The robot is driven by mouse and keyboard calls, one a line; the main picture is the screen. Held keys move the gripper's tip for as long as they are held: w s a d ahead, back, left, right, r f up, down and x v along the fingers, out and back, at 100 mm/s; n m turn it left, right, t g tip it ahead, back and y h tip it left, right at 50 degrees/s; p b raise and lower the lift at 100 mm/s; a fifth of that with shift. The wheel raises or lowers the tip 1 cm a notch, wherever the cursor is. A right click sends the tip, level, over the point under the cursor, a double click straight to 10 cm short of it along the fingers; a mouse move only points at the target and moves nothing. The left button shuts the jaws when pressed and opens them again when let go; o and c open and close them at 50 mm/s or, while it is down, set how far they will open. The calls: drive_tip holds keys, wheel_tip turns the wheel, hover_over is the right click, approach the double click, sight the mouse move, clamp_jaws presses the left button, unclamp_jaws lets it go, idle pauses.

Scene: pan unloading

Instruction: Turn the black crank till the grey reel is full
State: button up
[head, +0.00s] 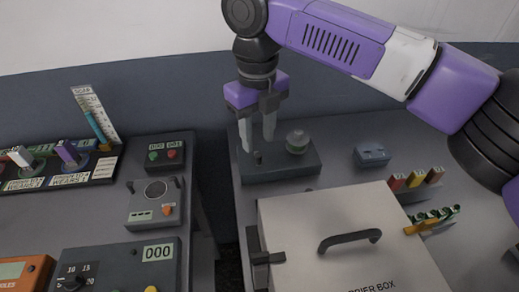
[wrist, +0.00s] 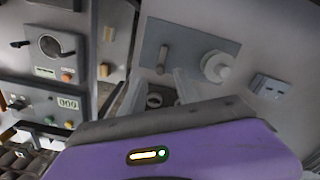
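The grey reel (head: 297,142), a pale round spool, stands on the right part of a dark grey base (head: 290,169); it also shows in the wrist view (wrist: 215,66). The black crank (head: 257,157) shows as a short dark upright post on the left part of that base, and as a post in the wrist view (wrist: 163,56). My gripper (head: 257,146) is open, its two pale fingers apart and pointing down over the crank's side of the base. Nothing shows between the fingers. I cannot tell whether a finger touches the crank, or how full the reel is.
A pale carrier box (head: 290,215) with a dark handle stands in front of the base. A small blue box (head: 371,155) lies to the right, near coloured blocks (head: 416,178). A separate table at left holds control boxes (head: 155,203), with a gap between the tables.

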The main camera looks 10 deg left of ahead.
sight(258, 154)
drive_tip(key=shift+f, duration=2.65)
clamp_jaws()
